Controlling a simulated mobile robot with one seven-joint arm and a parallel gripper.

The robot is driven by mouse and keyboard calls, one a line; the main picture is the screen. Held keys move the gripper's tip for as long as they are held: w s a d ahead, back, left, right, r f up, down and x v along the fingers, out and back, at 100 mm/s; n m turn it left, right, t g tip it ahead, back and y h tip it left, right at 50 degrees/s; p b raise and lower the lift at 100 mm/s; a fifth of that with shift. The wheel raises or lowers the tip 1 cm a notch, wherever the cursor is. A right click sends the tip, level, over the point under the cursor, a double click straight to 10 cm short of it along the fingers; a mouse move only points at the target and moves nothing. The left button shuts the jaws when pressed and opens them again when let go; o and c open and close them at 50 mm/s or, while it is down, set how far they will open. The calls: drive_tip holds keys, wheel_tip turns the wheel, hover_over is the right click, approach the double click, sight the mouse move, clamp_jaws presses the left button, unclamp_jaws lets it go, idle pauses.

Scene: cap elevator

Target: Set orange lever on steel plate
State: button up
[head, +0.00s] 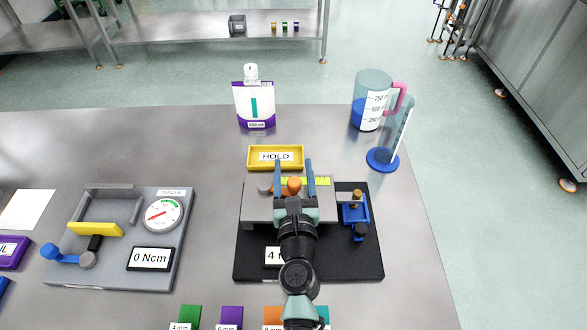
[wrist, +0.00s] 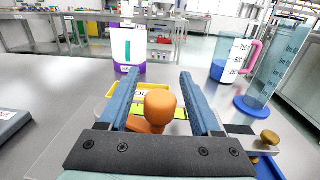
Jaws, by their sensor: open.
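The orange lever shows in the head view (head: 293,185) as a rounded knob at the steel plate. In the wrist view the orange lever (wrist: 160,106) is a round knob on a slanted arm, low between my fingers. The steel plate (head: 258,209) lies on a black base (head: 250,245) and is partly hidden by my arm. My gripper (head: 293,165) is open, with one blue finger on each side of the knob. In the wrist view my gripper (wrist: 158,85) shows gaps between the knob and both fingers. The lever's lower part is hidden.
A yellow HOLD tray (head: 275,157) stands just behind the plate. A blue clamp-like part (head: 355,212) is on the base's right. A pouch (head: 254,104), a jug (head: 371,100) and a cylinder (head: 385,158) stand farther back. A grey gauge station (head: 120,270) is at left.

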clamp_jaws()
idle(1.3)
